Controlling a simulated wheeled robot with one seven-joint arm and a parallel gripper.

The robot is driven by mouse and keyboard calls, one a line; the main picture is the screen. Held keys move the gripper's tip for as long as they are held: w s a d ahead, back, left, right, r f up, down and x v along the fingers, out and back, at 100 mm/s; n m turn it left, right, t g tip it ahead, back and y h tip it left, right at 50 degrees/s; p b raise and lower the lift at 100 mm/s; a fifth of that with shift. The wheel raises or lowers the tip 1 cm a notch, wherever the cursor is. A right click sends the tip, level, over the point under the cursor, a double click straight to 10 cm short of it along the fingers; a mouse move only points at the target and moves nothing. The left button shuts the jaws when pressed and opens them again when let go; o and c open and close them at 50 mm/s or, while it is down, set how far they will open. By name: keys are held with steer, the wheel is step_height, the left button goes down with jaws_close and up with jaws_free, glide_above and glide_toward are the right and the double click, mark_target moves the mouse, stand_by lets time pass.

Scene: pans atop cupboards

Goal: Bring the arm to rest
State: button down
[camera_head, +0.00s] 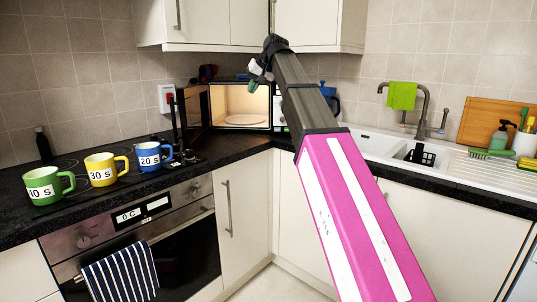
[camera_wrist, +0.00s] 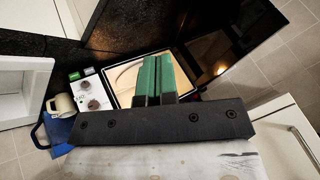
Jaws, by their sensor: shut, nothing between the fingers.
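My arm (camera_head: 355,215) reaches forward and up from the lower right in the head view. My gripper (camera_head: 255,85) is at its far end, in front of and above the microwave opening. In the wrist view my gripper's green fingers (camera_wrist: 154,72) are together with nothing between them, seen against the lit inside of the microwave. The fingers do not appear to touch anything. The microwave (camera_head: 240,104) stands in the corner with its door (camera_head: 194,112) open to the left. Its glass turntable (camera_head: 243,120) looks empty.
Green (camera_head: 47,185), yellow (camera_head: 105,168) and blue (camera_head: 153,157) mugs stand on the hob at left. Upper cupboards (camera_head: 215,22) hang above the microwave. A sink (camera_head: 385,147) and tap (camera_head: 424,105) are at right.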

steer(key=s+d+f+m+h, duration=0.1)
steer(key=d+f, duration=0.3)
steer(key=f, duration=0.8)
steer(key=s+d+f+g+h, duration=0.1)
steer(key=d+f, duration=0.3)
steer(key=f, duration=0.8)
steer(key=s+d+f+m+h, duration=0.1)
steer(key=d+f, duration=0.3)
steer(key=f, duration=0.7)
steer(key=s+d+f+g+h, duration=0.1)
steer(key=s+d+f, duration=0.3)
steer(key=f, duration=0.5)
steer(key=s+d+f+g+h, duration=0.1)
steer(key=s+d+f, duration=0.3)
steer(key=s+f, duration=0.5)
steer(key=s+d+f+h, duration=0.1)
steer(key=s+d+f, duration=0.4)
steer(key=f, duration=0.5)
steer(key=shift+s+m+g, duration=0.4)
steer(key=shift+s, duration=0.4)
